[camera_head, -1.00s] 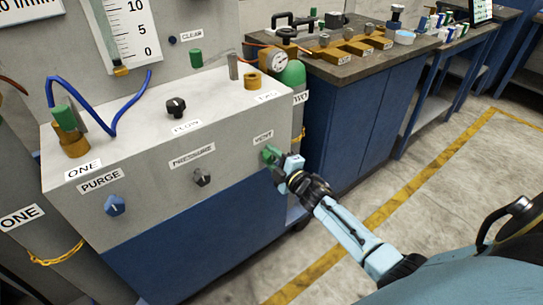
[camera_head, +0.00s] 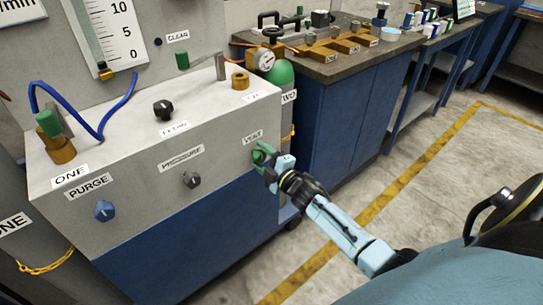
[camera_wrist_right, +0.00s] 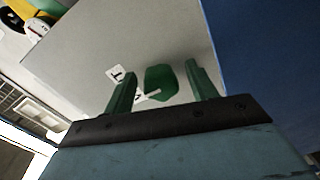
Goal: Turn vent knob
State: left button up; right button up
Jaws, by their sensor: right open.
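The vent knob is a green knob on the right end of the grey panel's front, just below the VENT label (camera_head: 253,135). My right gripper (camera_head: 263,152) is at this knob, and its green fingers partly hide the knob in the head view. In the right wrist view the green knob (camera_wrist_right: 160,82) shows between the two spread fingers of my right gripper (camera_wrist_right: 161,88). A gap shows on each side of the knob, wider on the right. My left gripper is not in view.
A black flow knob (camera_head: 163,109), a pressure knob (camera_head: 191,180) and a blue purge knob (camera_head: 104,211) are on the same panel. A green cylinder with a gauge (camera_head: 281,73) stands behind its right end. The floor to the right is clear.

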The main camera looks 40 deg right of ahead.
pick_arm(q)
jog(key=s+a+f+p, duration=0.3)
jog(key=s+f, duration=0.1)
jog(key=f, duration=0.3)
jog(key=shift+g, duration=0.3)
pick_arm(e)
jog(key=s+d, duration=0.1)
jog(key=s, duration=1.2)
